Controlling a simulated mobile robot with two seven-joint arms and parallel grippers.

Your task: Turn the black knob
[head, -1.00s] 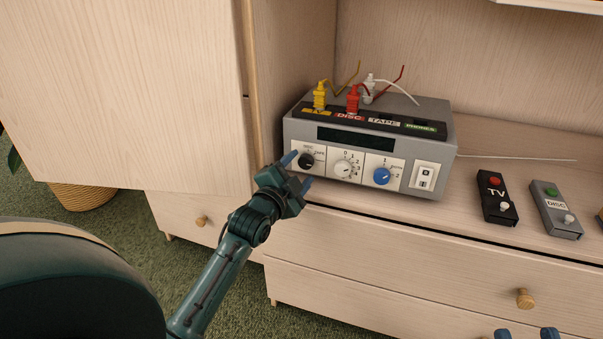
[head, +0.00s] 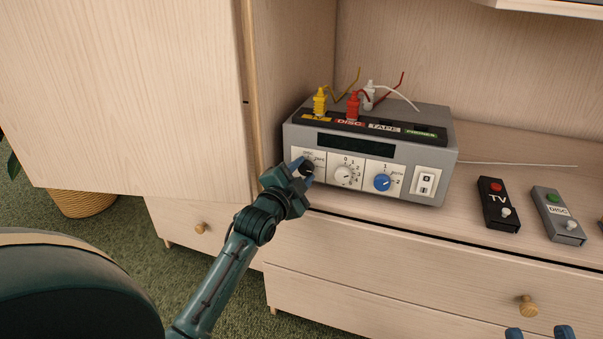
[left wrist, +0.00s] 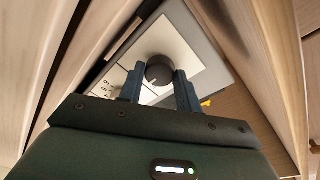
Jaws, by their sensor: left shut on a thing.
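The black knob (head: 308,168) is at the left end of the front panel of a grey box (head: 440,185). In the left wrist view the knob (left wrist: 159,71) sits on a white plate between my left fingers. My left gripper (head: 302,166) is shut on the knob, one finger on each side of it. The fingers hide part of the knob in the head view. My right gripper (head: 540,333) shows only as blue fingertips at the bottom right edge, apart from each other with nothing seen between them.
A white knob (head: 345,175), a blue knob (head: 382,182) and a white switch (head: 425,183) share the panel. Yellow, red and white plugs stand on top. A TV remote (head: 497,205) and a DISC remote (head: 558,215) lie right. A cabinet door (head: 130,90) stands at left.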

